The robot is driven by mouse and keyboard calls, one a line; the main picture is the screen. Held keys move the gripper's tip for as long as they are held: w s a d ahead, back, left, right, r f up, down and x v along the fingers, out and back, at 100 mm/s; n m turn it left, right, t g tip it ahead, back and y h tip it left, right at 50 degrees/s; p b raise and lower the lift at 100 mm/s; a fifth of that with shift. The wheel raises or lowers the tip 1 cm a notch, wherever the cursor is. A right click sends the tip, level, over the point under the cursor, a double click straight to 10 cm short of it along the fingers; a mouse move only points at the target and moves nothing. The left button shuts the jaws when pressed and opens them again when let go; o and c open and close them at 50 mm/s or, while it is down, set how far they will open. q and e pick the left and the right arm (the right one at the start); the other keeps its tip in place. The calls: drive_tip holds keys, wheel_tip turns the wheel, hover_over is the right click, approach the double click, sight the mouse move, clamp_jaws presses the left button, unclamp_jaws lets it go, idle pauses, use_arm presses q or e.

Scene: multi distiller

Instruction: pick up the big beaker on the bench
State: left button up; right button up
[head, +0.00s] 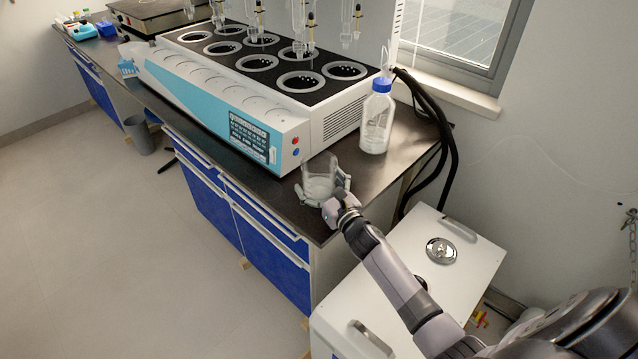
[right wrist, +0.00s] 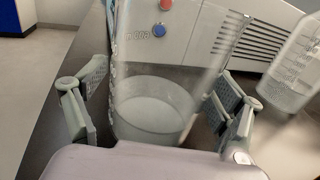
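The big beaker (head: 319,176) is clear glass and stands upright on the dark bench (head: 386,172), near its front right corner. In the right wrist view the beaker (right wrist: 155,95) fills the space between the fingers of the gripper (right wrist: 155,105). The fingers are spread wide and sit close to the glass; firm contact does not show. My left gripper is in neither view.
The white and teal multi distiller (head: 215,90) stands just behind the beaker. A blue-capped bottle (head: 377,118) stands behind it to the right, also seen in the right wrist view (right wrist: 292,72). A white cabinet (head: 470,262) is below my right arm.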

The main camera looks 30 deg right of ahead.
drive_tip(key=c, duration=1.2)
drive_tip(key=shift+r, duration=0.1)
drive_tip(key=shift+c, duration=0.4)
